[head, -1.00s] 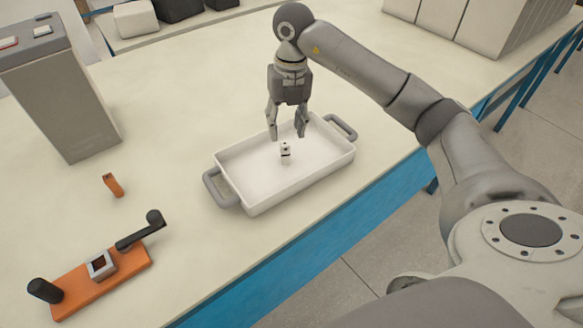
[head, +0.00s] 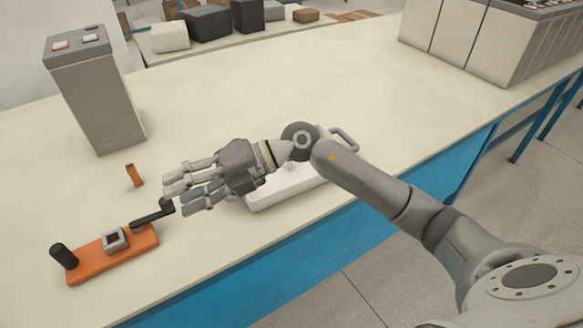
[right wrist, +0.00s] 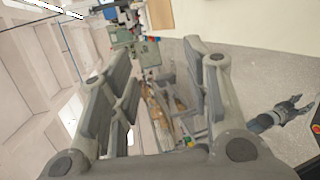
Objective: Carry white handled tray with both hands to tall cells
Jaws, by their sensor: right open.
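The white handled tray (head: 285,195) lies on the table, partly hidden behind my right arm. Its far grey handle (head: 344,139) shows beyond the arm; the near left handle is hidden behind the gripper. A small white piece in the tray (head: 290,166) is mostly covered. My right gripper (head: 174,194) is open and empty. It points left, left of the tray and above the table. In the right wrist view its spread fingers (right wrist: 158,90) have nothing between them. A dark gripper, apparently my left one (right wrist: 290,108), shows small there. Tall cream cells (head: 470,40) stand at the back right.
A tall grey cell (head: 98,95) stands at the left. An orange base with a black crank (head: 112,255) and a small orange piece (head: 134,175) lie near the right gripper. Dark and white blocks (head: 208,22) sit on a back table. The table's middle back is clear.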

